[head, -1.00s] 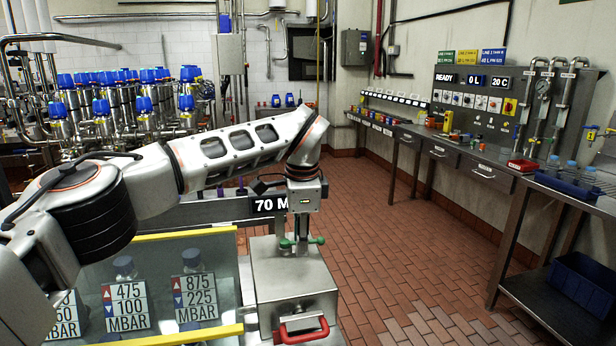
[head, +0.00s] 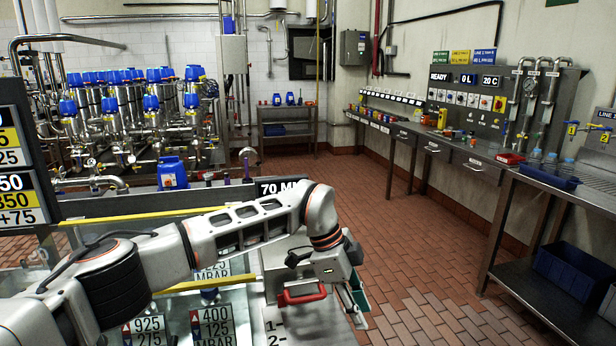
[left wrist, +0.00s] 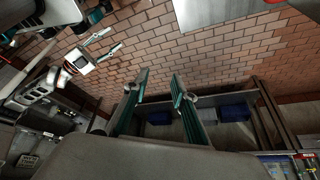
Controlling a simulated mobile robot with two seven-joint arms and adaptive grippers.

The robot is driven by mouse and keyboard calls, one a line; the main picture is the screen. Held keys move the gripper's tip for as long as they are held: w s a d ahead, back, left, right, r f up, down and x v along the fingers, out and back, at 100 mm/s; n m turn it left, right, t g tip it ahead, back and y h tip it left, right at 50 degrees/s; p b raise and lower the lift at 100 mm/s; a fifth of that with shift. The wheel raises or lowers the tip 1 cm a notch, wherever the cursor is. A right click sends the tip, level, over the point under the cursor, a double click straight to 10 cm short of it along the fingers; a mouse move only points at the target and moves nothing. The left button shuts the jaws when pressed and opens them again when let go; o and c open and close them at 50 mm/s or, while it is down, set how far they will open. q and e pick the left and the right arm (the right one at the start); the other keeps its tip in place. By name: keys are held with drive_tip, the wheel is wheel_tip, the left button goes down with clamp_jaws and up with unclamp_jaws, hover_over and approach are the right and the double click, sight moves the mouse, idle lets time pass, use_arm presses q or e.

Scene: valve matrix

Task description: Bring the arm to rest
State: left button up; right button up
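My left arm comes in from the left in the head view. Its gripper (head: 355,303) hangs at the lower middle, beside a metal box with a red handle (head: 302,294), with green-padded fingers pointing down. In the left wrist view the two fingers of my left gripper (left wrist: 158,92) stand well apart with brick floor and a shelf behind them, and nothing is between them. What looks like my right gripper (left wrist: 104,44) shows at the upper left there, with two thin fingers apart and empty. My right arm is not in the head view.
A long metal bench (head: 470,155) with valves and a panel runs along the right wall. Blue crates (head: 572,272) sit on its lower shelf. Blue-capped valves (head: 130,100) crowd the left. Clear brick floor (head: 390,240) lies between.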

use_arm(q)
drive_tip(key=s+d+r+m+g+h, duration=0.2)
drive_tip(key=s+d+m+g+h, duration=0.1)
drive_tip(key=s+d+h, duration=1)
drive_tip(key=w+a+n+t+h, duration=0.4)
drive_tip(key=a+n+t, duration=0.2)
drive_tip(key=n+t, duration=0.3)
drive_tip(key=w+a+f+n+t+y, duration=0.3)
drive_tip(key=a+f+n+t+y, duration=0.7)
drive_tip(key=a, duration=0.5)
drive_tip(key=s+a+f+g+y, duration=0.2)
drive_tip(key=s+a+f+y, duration=0.2)
drive_tip(key=s+a+f, duration=0.5)
drive_tip(key=s+a+f+n+g+y, duration=0.1)
drive_tip(key=s+a+f+g+y, duration=0.1)
drive_tip(key=s+a+f+y, duration=0.3)
drive_tip(key=s+a+f, duration=0.4)
drive_tip(key=a+f, duration=0.5)
drive_tip(key=shift+s+f, duration=0.2)
drive_tip(key=shift+s, duration=0.05)
use_arm(e)
drive_tip(key=shift+s+f, duration=0.25)
drive_tip(key=shift+s, duration=0.25)
